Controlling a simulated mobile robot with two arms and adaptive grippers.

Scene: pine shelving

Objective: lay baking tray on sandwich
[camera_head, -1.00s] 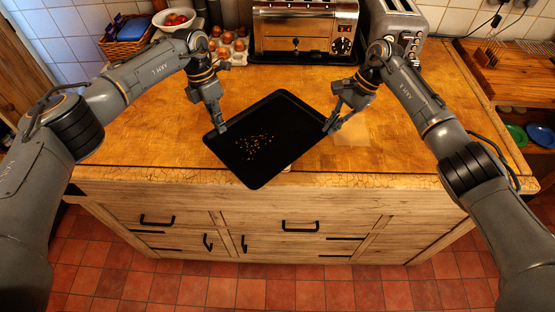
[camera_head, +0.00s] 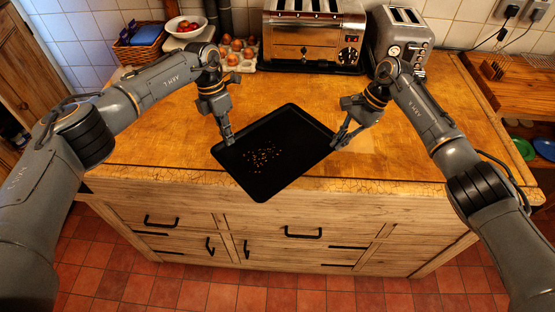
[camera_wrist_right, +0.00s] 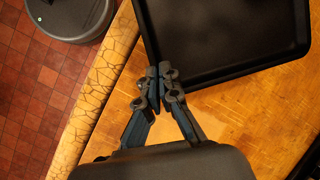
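The black baking tray (camera_head: 290,130) is turned cornerwise, and its near corner overhangs the counter's front edge. Yellowish crumbs (camera_head: 262,155) show on it. My left gripper (camera_head: 227,140) is shut on its left corner. My right gripper (camera_head: 336,143) is shut at its right corner; in the right wrist view the fingers (camera_wrist_right: 157,88) are together at the rim of the tray (camera_wrist_right: 225,35). I cannot tell how high the tray is above the counter. No sandwich is visible; the tray hides the counter beneath it.
The wooden counter (camera_head: 420,170) is clear on both sides of the tray. A large toaster (camera_head: 310,35) and a grey toaster (camera_head: 402,40) stand at the back. An egg carton (camera_head: 240,55), a bowl (camera_head: 187,27) and a wicker basket (camera_head: 140,35) stand at the back left.

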